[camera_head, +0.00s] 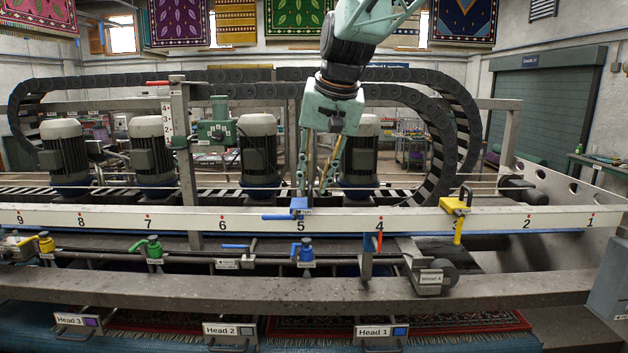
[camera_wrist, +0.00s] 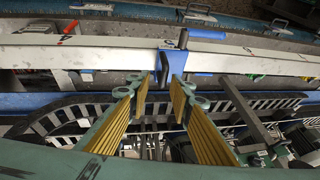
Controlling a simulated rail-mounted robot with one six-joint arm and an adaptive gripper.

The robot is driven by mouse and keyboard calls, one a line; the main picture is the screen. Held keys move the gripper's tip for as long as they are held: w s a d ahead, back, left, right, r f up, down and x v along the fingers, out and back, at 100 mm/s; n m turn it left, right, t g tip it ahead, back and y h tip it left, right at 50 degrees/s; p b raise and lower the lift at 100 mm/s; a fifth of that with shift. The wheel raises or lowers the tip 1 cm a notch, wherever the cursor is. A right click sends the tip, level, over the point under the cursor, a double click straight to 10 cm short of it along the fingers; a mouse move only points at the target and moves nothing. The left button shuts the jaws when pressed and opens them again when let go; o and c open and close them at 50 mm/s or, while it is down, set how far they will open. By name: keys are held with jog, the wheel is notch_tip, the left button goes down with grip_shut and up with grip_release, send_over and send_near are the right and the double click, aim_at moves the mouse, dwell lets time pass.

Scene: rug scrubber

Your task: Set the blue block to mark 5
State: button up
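The blue block (camera_head: 299,204) sits on the white numbered rail (camera_head: 340,219), just above the number 5 and close to that mark. Its blue lever points left in the head view. In the wrist view the blue block (camera_wrist: 171,60) is just beyond my fingertips, slightly right of the middle between them, with its lever (camera_wrist: 203,34) to the upper right. My gripper (camera_head: 314,188) points down behind the rail, right of the block. In the wrist view my gripper (camera_wrist: 160,92) has its two fingers apart, with nothing seen held. Contact with the block cannot be told.
A yellow block (camera_head: 455,206) is on the rail near mark 3. Green (camera_head: 152,246) and blue (camera_head: 306,249) valves line the pipe below. Motors (camera_head: 259,150) and a curved cable chain (camera_head: 440,100) stand behind the rail.

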jog(key=shift+r, duration=0.15)
jog(key=v, duration=1.1)
jog(key=shift+s+r, duration=0.2)
jog(key=shift+r, duration=0.1)
dwell(0.4)
jog(key=s+d+f+h+b, duration=0.1)
jog(key=s+d+f+b, duration=0.35)
jog(key=s, duration=0.75)
jog(key=s+d+f+b, duration=0.1)
jog(key=s+d+f, duration=0.65)
jog(key=s, duration=0.45)
jog(key=s+d+f+b, duration=0.2)
jog(key=s+f, duration=0.7)
jog(key=s, duration=0.1)
jog(key=s+d+f+h+b, duration=0.1)
jog(key=s+d+f+b, duration=0.1)
jog(key=s+f, duration=0.8)
jog(key=shift+s+d+n+g+b, duration=0.3)
jog(key=shift+s+d+n+b, duration=0.1)
jog(key=shift+s+b, duration=0.2)
jog(key=shift+a+r, duration=0.1)
